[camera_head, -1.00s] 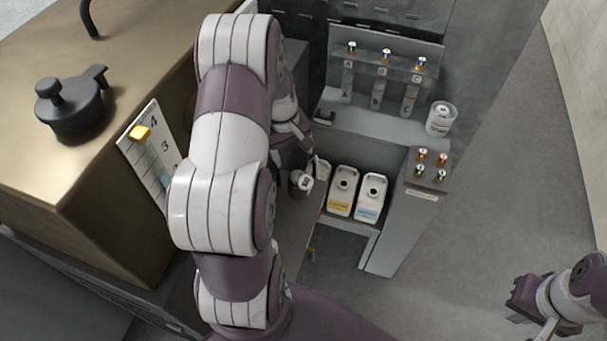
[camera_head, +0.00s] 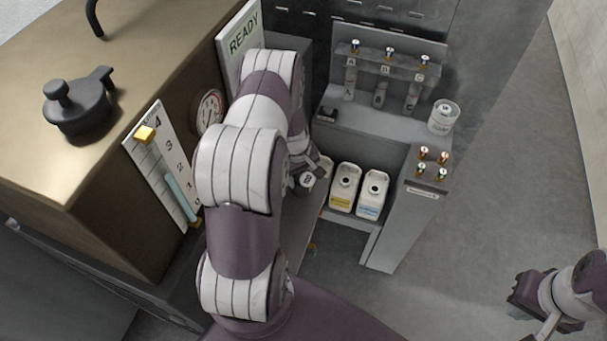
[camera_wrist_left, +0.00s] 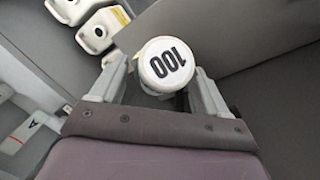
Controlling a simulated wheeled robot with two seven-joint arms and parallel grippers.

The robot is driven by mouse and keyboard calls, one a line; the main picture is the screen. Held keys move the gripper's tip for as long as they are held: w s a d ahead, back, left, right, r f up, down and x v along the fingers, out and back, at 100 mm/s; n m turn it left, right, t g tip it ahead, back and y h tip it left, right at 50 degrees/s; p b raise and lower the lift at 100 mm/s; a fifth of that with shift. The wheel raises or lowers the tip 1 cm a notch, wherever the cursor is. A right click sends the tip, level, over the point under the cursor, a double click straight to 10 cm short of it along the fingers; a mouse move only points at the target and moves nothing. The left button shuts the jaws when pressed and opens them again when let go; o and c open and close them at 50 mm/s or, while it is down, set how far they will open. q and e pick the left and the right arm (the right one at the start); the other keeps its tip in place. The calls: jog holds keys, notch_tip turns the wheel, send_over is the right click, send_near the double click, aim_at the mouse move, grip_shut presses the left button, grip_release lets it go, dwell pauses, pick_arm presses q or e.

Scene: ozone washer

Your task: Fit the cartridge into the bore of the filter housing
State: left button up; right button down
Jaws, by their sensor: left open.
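A white-capped cylinder (camera_wrist_left: 167,65) marked "100" stands between the fingers of my left gripper (camera_wrist_left: 161,78) in the left wrist view. The fingers are open on either side of it. I cannot tell whether either finger touches it. In the head view the cylinder's small pale top (camera_head: 307,181) shows beside my left arm, which hides most of the gripper. I cannot pick out the filter housing's bore for certain. My right gripper (camera_head: 527,292) is at the lower right, away from the bench; its finger opening is unclear.
Two white jugs (camera_head: 344,187) (camera_head: 372,194) stand in the bench recess close right of my left gripper. A rack of lettered tubes (camera_head: 381,93) and a white tub (camera_head: 444,116) are behind. A brass cabinet (camera_head: 60,165) with a gauge (camera_head: 208,111) fills the left. Floor at right is clear.

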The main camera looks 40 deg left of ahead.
pick_arm(q)
jog(key=shift+r, duration=0.1)
jog(key=c, duration=1.2)
jog(key=shift+r, duration=0.1)
